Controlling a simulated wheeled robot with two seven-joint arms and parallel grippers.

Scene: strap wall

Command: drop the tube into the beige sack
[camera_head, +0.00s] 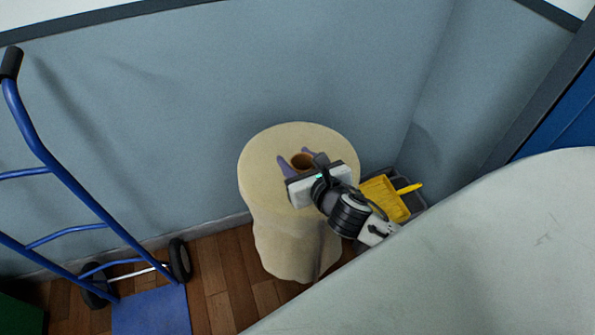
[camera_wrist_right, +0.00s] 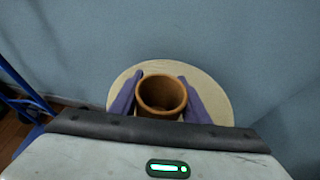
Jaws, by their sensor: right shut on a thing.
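The tube (camera_wrist_right: 162,93) is short, brown and hollow; in the right wrist view its open end faces the camera. It also shows in the head view (camera_head: 301,161), partly covered by my gripper. My right gripper (camera_head: 299,163) is shut on the tube, with one purple finger on each side of it. The beige sack (camera_head: 262,177) stands upright on the floor by the wall. The gripper and tube are over the middle of its round top in the head view. Their height above it is hard to judge. My left gripper is not in view.
A blue hand truck (camera_head: 57,167) stands at the left. A dark bin holding a yellow thing (camera_head: 385,197) is right of the sack. A large pale surface (camera_head: 470,260) fills the lower right. A grey-blue wall (camera_head: 200,100) rises behind the sack.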

